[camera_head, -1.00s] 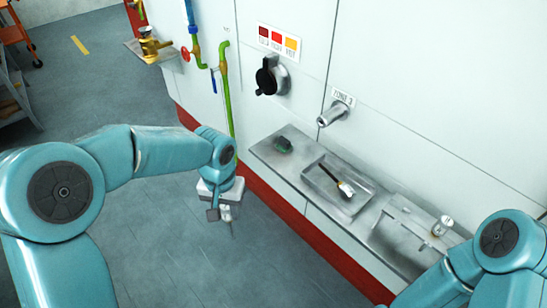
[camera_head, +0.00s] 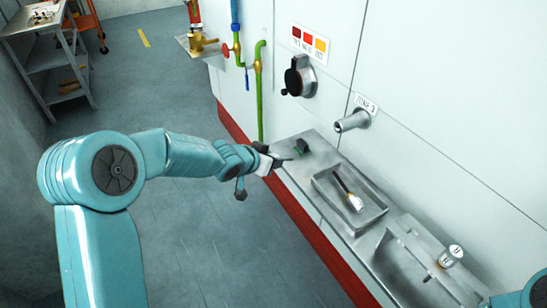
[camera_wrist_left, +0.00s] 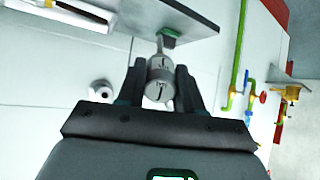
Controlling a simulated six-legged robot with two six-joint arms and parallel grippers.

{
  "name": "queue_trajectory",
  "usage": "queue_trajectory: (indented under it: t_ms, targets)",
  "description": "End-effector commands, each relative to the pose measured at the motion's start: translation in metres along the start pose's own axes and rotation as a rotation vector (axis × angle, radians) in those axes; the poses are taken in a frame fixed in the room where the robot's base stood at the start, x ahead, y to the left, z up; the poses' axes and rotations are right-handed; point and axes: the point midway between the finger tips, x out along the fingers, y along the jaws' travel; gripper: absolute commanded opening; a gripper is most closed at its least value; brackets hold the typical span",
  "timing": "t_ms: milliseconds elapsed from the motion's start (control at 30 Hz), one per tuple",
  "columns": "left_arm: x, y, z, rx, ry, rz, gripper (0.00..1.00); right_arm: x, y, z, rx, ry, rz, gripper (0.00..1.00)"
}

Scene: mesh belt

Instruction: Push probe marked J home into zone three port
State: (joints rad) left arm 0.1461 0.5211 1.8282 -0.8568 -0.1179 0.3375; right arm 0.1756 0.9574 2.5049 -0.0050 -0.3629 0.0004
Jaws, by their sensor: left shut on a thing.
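The probe marked J (camera_wrist_left: 159,80) is a pale grey cylinder with a black J on its end, and a thin rod extends from its far side. My left gripper (camera_head: 277,163) is shut on it; it also shows in the left wrist view (camera_wrist_left: 160,86). In the head view the gripper is at the left end of the shelf, and the probe is small there. The zone three port (camera_head: 352,121) is a grey metal tube sticking out of the wall below a "ZONE 3" label, right of and apart from the gripper. My right gripper is out of view.
A metal shelf (camera_head: 318,160) runs along the wall below the port. On it are a green and black object (camera_head: 302,146), a tray (camera_head: 371,217) holding a brush-like tool (camera_head: 349,194), and a small cylinder (camera_head: 451,255). A black knob (camera_head: 298,78) and green pipe (camera_head: 259,95) are nearby.

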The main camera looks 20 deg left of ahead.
Motion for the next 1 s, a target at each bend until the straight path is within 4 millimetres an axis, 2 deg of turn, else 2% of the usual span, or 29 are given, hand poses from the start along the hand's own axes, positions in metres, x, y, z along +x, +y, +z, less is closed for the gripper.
queue_trajectory:
  t_ms: [267,500,667,1000]
  targets:
    - [-0.003,-0.002,-0.016,0.084,0.364,0.157,0.09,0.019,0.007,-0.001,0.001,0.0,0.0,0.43]
    - [-0.029,0.013,-0.025,0.132,0.606,0.349,0.09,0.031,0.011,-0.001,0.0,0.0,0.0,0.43]
    - [-0.038,0.018,-0.026,0.14,0.647,0.395,0.09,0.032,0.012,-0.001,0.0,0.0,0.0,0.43]
    - [-0.039,0.019,-0.026,0.139,0.647,0.397,0.09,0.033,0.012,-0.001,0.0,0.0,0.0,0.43]
